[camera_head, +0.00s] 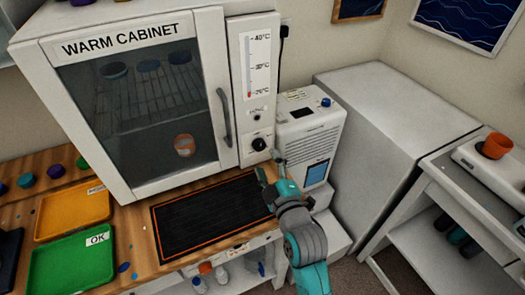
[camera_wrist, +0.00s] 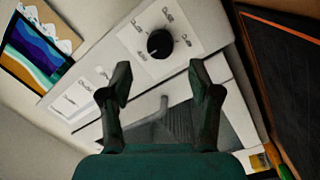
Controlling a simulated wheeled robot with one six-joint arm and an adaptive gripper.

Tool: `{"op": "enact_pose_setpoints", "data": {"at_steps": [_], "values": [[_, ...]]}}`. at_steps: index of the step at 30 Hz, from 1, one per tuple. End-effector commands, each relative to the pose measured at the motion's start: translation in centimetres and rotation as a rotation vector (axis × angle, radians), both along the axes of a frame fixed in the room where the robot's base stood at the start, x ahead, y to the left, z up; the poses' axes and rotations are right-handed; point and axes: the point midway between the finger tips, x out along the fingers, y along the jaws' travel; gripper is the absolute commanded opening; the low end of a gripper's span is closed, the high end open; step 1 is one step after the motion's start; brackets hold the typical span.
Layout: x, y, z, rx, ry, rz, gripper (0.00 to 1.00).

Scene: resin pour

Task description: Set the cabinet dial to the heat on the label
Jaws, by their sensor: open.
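The white warm cabinet (camera_head: 130,18) has a control strip on its right side with a black dial (camera_head: 259,144) near the bottom. In the wrist view the dial (camera_wrist: 160,43) sits on a white plate with several small marks around it, too blurred to read. A thermometer scale (camera_head: 258,65) above the dial reads 40, 30 and 25 °C, with red only at its foot. My gripper (camera_head: 268,177) is just below the dial in the head view. In the wrist view my gripper (camera_wrist: 160,82) is open and empty, its fingers apart from the dial. No label giving the heat is readable.
A black mat (camera_head: 210,215) lies on the wooden bench below the cabinet. Orange (camera_head: 72,212) and green (camera_head: 70,265) trays are at left. A white machine (camera_head: 310,135) stands close right of the dial. A cup (camera_head: 184,145) is inside the cabinet, behind its shut door.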

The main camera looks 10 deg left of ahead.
Motion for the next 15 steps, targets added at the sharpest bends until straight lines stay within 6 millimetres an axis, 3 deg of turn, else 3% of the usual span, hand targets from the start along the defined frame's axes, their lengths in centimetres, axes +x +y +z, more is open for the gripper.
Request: {"op": "enact_pose_setpoints", "data": {"at_steps": [6,15], "values": [[3.1,1.6,0.0,0.002,-0.001,0.0,0.62],[4.7,2.4,0.0,0.001,0.0,0.0,0.62]]}}
